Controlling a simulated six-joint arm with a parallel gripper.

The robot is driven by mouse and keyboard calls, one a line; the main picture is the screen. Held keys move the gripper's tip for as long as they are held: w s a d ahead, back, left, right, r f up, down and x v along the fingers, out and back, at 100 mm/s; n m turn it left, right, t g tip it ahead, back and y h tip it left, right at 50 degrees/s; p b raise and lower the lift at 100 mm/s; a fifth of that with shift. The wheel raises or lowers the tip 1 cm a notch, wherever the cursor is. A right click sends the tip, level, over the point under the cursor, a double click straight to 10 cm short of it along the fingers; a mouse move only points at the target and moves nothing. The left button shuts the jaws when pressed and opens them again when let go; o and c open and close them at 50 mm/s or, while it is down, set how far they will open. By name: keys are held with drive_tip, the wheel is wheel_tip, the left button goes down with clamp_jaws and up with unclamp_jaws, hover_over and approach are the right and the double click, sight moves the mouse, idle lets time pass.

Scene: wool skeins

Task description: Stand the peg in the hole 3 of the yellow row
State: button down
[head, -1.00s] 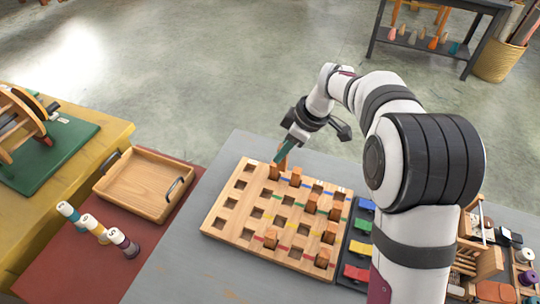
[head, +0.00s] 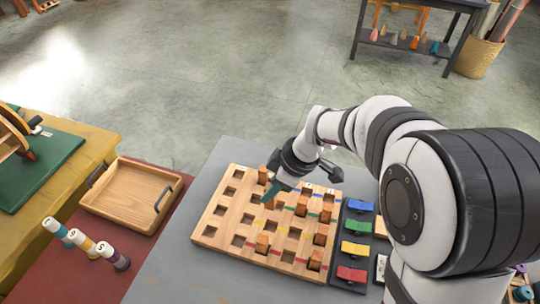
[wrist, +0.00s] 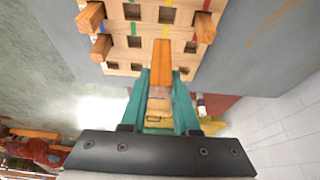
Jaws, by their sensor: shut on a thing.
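The wooden peg (wrist: 162,58) is orange-brown and square. It is clamped between the teal fingers of my gripper (wrist: 162,82) in the wrist view. In the head view my gripper (head: 271,197) is over the middle of the pegboard (head: 212,231), and the peg's lower end is hard to make out there. I cannot tell whether the peg touches the board. The board has rows of square holes with blue, green, yellow and red marks. The yellow tag (head: 355,249) stands beside its right edge, between the green and red ones.
Other pegs stand in the board, among them one at the front (head: 262,243), one at the front right (head: 315,260) and one on the right (head: 301,205). An empty wooden tray (head: 130,195) and three labelled spools (head: 83,242) are at the left.

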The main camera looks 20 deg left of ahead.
sight(274, 207)
drive_tip(key=shift+s+d+f, duration=0.15)
drive_tip(key=shift+s+f, duration=0.2)
drive_tip(key=shift+s, duration=0.05)
drive_tip(key=shift+f, duration=3.5)
drive_tip(key=shift+f, duration=0.35)
drive_tip(key=shift+f, duration=0.75)
drive_tip(key=shift+f, duration=0.45)
drive_tip(key=c, duration=0.6)
unclamp_jaws()
drive_tip(key=shift+o, duration=0.3)
drive_tip(key=o, duration=0.4)
drive_tip(key=shift+c, duration=0.2)
